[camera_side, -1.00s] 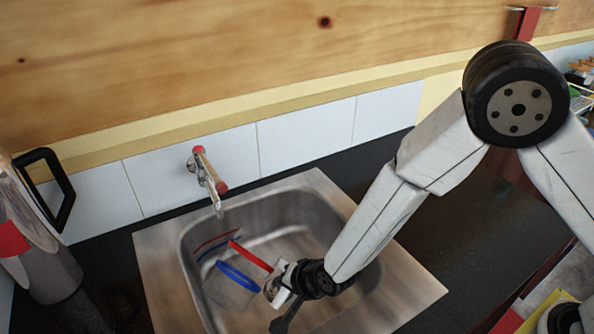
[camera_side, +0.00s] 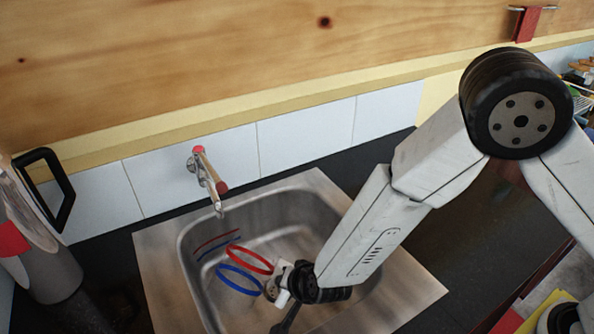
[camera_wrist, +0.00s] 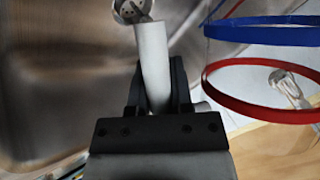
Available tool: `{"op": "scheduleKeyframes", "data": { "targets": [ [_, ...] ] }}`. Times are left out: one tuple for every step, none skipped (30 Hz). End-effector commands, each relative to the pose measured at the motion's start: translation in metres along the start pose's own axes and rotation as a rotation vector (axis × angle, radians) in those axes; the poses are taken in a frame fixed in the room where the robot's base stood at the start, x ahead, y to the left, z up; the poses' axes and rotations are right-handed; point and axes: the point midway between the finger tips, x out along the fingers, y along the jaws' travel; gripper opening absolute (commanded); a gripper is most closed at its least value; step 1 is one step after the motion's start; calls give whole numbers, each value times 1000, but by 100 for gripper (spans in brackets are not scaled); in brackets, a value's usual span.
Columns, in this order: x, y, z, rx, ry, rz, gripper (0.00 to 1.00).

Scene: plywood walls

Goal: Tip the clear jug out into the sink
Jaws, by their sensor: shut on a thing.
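The clear jug (camera_side: 244,266) shows mainly by its red and blue bands; its walls are almost invisible. It is inside the steel sink (camera_side: 158,250), below and right of the tap. The bands appear as open, slanted ellipses, so the jug looks tilted. My gripper (camera_side: 279,282) is at its right side. In the wrist view the black fingers of my gripper (camera_wrist: 153,90) are shut on the pale handle (camera_wrist: 153,60). The red band (camera_wrist: 258,111) and blue band (camera_wrist: 262,36) lie to the right. I cannot tell whether anything is in the jug.
The tap (camera_side: 208,172) sticks out from the white tiles (camera_side: 305,130) over the sink's back edge. A grey container with a black handle (camera_side: 62,195) stands at the left. The dark counter (camera_side: 450,225) is clear right of the sink.

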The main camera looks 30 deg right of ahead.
Motion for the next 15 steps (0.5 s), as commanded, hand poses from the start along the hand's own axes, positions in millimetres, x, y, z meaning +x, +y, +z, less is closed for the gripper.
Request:
{"op": "scheduleKeyframes", "data": {
  "targets": [
    [-1,-2,-1,-6,11,1,0],
    [-1,-2,-1,-12,17,2,0],
    [-2,-2,-2,-18,25,6,0],
    [-2,-2,-2,-23,30,8,0],
    [-3,-2,-3,-28,36,11,0],
    [-3,-2,-3,-34,44,15,0],
    [-4,-2,-4,-39,50,18,0],
    [-4,-3,-4,-45,57,19,0],
    [-5,-3,-4,-52,66,22,0],
    [-6,-3,-4,-59,72,24,0],
    [-6,-4,-5,-63,78,27,0],
    [-7,-4,-5,-72,88,30,0],
    [-8,-4,-5,-76,95,34,0],
    [-8,-4,-6,-83,101,37,0],
    [-9,-5,-6,-91,110,40,0]
  ]
}}
